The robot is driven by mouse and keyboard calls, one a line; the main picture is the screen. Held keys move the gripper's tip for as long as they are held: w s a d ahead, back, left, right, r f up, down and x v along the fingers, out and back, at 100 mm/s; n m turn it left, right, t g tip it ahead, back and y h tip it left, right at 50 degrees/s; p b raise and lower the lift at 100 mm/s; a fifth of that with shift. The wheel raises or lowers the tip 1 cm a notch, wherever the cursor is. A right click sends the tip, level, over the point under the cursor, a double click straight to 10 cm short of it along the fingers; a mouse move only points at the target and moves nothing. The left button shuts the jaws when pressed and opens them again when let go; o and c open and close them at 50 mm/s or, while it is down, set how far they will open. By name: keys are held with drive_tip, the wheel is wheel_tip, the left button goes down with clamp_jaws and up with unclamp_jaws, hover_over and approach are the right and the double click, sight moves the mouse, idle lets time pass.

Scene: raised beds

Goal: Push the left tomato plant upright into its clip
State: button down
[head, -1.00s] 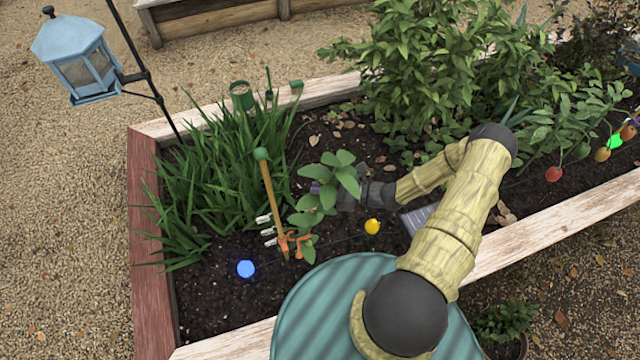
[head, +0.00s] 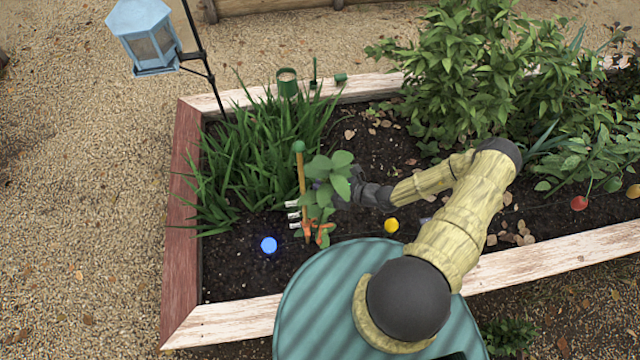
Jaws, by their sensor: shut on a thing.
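The left tomato plant (head: 322,196) stands in the dark soil just right of a wooden stake (head: 302,190) with a green top. Its stem leans slightly right and its upper leaves lie close to the stake. Orange clip parts (head: 321,236) show low by the stake and the plant's base; whether the stem sits in a clip cannot be told. My gripper (head: 350,187) comes from the right at the height of the upper leaves and is shut on the plant. Leaves partly hide its fingertips.
Silver prongs (head: 293,212) stick out left of the stake. A blue ball light (head: 269,244) and a yellow one (head: 391,225) are near the soil. Tall grass (head: 250,160) grows behind left. The bed's wooden front edge (head: 225,322) runs below. A large bush (head: 470,75) stands right.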

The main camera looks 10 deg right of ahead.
drive_tip(key=c, duration=1.5)
unclamp_jaws()
drive_tip(key=shift+w, duration=0.1)
drive_tip(key=b+v, duration=0.3)
drive_tip(key=v, duration=1.4)
drive_tip(key=shift+s+b, duration=0.25)
drive_tip(key=shift+b, duration=0.15)
drive_tip(key=shift+d, duration=0.1)
